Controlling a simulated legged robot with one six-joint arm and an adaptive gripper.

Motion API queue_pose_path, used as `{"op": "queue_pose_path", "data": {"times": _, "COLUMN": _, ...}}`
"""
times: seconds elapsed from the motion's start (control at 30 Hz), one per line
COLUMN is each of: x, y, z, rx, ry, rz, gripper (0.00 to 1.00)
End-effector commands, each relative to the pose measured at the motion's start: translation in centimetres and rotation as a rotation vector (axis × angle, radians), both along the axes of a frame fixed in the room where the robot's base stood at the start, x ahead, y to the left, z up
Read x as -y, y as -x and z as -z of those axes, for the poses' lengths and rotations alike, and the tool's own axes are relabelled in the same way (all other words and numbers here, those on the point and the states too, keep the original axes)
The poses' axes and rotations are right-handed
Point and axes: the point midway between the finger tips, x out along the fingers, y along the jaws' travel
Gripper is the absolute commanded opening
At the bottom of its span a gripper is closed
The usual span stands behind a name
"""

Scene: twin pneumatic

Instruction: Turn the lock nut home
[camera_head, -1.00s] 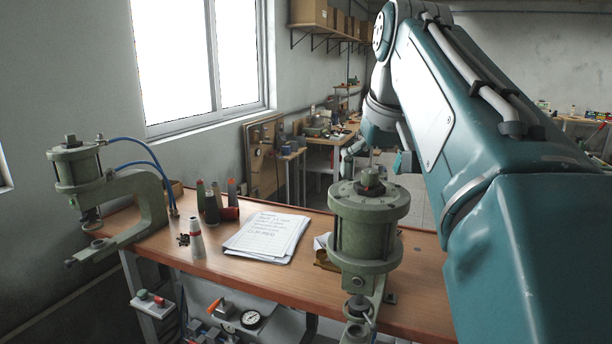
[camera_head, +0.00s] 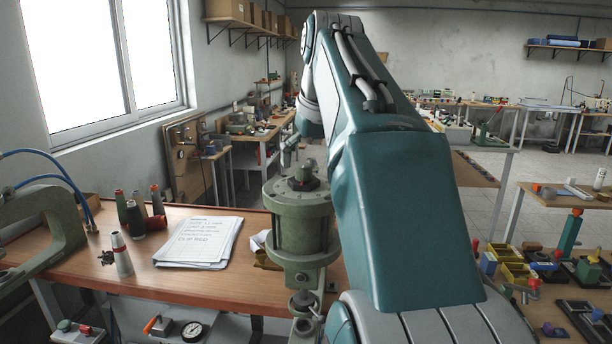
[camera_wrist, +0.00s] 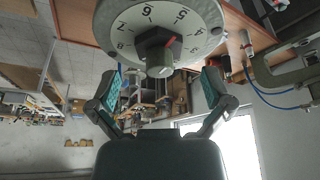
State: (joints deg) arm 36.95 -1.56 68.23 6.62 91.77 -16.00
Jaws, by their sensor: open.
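The near green pneumatic press (camera_head: 300,228) stands at the bench's front edge, with the dark lock nut (camera_head: 303,182) on top. In the wrist view, the dark six-sided nut (camera_wrist: 152,42) has a red mark and sits at the centre of a pale numbered dial (camera_wrist: 118,42). A grey round stud (camera_wrist: 160,66) sticks out from the nut towards my gripper. My gripper (camera_wrist: 160,88) is open, its teal-padded fingers apart on either side of the stud's line, with nothing between the pads. In the head view, my arm hides most of the gripper; one finger shows above the nut.
A second green press (camera_head: 38,228) with blue hoses stands at the left. Written sheets (camera_head: 200,242) and several thread spools (camera_head: 135,215) lie or stand on the wooden bench (camera_head: 140,292). Side tables with parts stand at the right.

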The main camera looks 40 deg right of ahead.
Motion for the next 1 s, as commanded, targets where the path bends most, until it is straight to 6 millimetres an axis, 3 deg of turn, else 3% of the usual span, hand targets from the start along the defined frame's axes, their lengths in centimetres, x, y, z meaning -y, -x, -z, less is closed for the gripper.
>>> {"op": "queue_pose_path", "data": {"times": 0.2, "x": 0.4, "y": -1.1, "z": 2.9, "rx": -0.002, "ry": -0.002, "rz": 0.0, "gripper": 1.0}}
{"op": "queue_pose_path", "data": {"times": 0.57, "x": 0.6, "y": -1.4, "z": 3.6, "rx": 0.0, "ry": 0.0, "rz": 0.0, "gripper": 1.0}}
{"op": "queue_pose_path", "data": {"times": 0.6, "x": 0.6, "y": -1.4, "z": 3.6, "rx": 0.0, "ry": 0.0, "rz": 0.0, "gripper": 0.96}}
{"op": "queue_pose_path", "data": {"times": 0.7, "x": 0.6, "y": -1.4, "z": 3.6, "rx": 0.0, "ry": 0.0, "rz": 0.0, "gripper": 0.51}}
{"op": "queue_pose_path", "data": {"times": 0.77, "x": 0.6, "y": -1.4, "z": 3.6, "rx": 0.0, "ry": 0.0, "rz": 0.0, "gripper": 0.26}}
{"op": "queue_pose_path", "data": {"times": 1.0, "x": 0.5, "y": -1.4, "z": 3.7, "rx": -0.002, "ry": -0.002, "rz": 0.003, "gripper": 0.26}}
